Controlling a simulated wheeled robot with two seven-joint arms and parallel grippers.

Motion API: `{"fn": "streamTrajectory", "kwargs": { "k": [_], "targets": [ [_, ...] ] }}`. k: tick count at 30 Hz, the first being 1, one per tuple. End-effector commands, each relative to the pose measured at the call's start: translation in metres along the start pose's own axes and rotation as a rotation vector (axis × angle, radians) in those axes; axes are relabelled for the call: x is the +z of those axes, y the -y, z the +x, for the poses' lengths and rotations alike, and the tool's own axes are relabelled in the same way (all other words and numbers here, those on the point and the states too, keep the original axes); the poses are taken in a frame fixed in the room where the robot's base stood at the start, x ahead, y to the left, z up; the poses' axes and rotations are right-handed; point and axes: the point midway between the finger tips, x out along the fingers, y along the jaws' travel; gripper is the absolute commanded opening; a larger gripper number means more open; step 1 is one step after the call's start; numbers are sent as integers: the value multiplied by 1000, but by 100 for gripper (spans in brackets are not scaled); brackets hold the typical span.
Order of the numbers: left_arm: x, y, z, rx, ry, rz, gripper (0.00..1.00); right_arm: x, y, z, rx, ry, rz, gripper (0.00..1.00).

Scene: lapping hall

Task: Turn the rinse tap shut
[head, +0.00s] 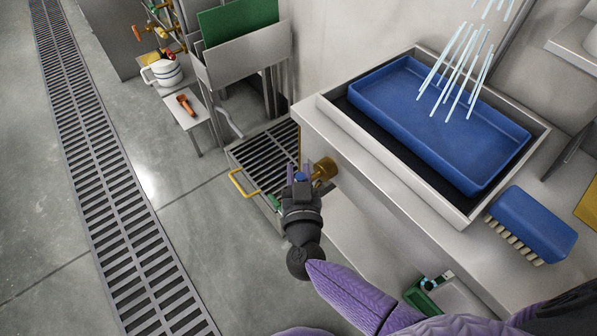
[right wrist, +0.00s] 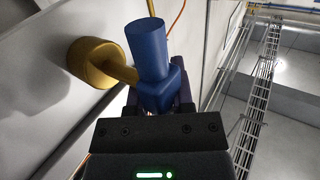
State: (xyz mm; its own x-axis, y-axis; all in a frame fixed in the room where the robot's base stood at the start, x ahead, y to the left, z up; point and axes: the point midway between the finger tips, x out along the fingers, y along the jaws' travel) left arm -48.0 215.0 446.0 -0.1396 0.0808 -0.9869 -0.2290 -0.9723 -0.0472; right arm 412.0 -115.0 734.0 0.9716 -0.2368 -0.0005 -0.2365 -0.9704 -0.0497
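The rinse tap has a round brass body (head: 324,168) on the side of the sink bench and a blue handle (head: 301,177). In the right wrist view a brass stem joins the brass body (right wrist: 92,63) to the blue handle (right wrist: 150,50), which sticks up. My right gripper (head: 299,170) is at the handle, with purple fingers close on both sides of it. The fingers look shut on it, though the handle partly hides them in the wrist view. Water streaks (head: 460,65) fall into a blue tray (head: 430,120). My left gripper is not in view.
A blue brush (head: 533,222) lies on the bench (head: 390,180) at right.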

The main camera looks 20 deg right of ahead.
Motion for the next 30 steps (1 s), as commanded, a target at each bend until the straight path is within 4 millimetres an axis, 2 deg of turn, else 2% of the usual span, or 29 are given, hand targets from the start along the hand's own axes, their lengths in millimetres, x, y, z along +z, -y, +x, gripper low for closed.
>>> {"fn": "streamTrajectory", "kwargs": {
  "k": [1,3,4,11,17,23,30],
  "targets": [
    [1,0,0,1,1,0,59,0,0,0,0,0,0,16],
    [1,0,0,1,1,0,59,0,0,0,0,0,0,1],
    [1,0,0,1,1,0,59,0,0,0,0,0,0,0],
    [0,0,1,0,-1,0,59,0,0,0,0,-2,1,0],
    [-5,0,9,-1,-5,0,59,3,0,-1,-3,-37,25,0],
    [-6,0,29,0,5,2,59,5,-1,-3,-8,-138,93,0],
    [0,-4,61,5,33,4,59,5,-4,-6,-16,-320,215,0]
  ]
}}
